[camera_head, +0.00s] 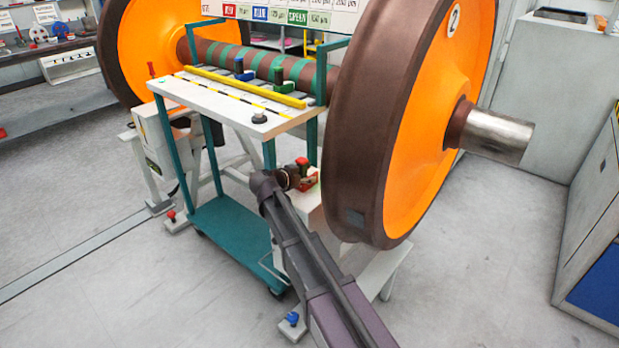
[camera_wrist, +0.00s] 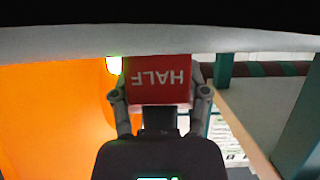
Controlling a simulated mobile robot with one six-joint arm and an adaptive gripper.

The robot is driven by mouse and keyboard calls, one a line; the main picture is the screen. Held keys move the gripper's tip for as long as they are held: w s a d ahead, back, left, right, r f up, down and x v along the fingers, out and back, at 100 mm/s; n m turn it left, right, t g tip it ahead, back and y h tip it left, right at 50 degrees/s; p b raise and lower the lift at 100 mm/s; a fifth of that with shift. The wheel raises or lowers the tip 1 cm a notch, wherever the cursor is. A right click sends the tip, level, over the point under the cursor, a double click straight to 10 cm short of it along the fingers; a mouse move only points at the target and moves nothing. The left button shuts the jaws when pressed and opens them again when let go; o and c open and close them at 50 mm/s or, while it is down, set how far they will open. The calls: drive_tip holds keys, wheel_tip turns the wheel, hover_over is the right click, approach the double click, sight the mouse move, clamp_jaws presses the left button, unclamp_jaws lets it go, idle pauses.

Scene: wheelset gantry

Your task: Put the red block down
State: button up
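The red block (camera_wrist: 158,80) sits between the two fingers of my gripper (camera_wrist: 160,95) in the wrist view, with a finger against each side. The word HALF on its face appears upside down. In the head view my gripper (camera_head: 298,179) is low beside the right wheel, over a white stand (camera_head: 309,207). Red and green parts show at its tip, too small to tell apart. A pale surface (camera_wrist: 60,45) runs along the block's edge in the wrist view. I cannot tell whether the block touches it.
The large orange and brown wheel (camera_head: 418,130) stands close on the right. A white-topped trolley (camera_head: 205,97) with teal posts stands behind and left of my gripper. It carries a yellow bar (camera_head: 245,87). The floor at the front left is clear.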

drive_tip(key=shift+o, duration=1.4)
drive_tip(key=shift+r, duration=0.2)
drive_tip(key=p+v, duration=0.5)
drive_tip(key=v, duration=0.7)
drive_tip(key=shift+o, duration=0.2)
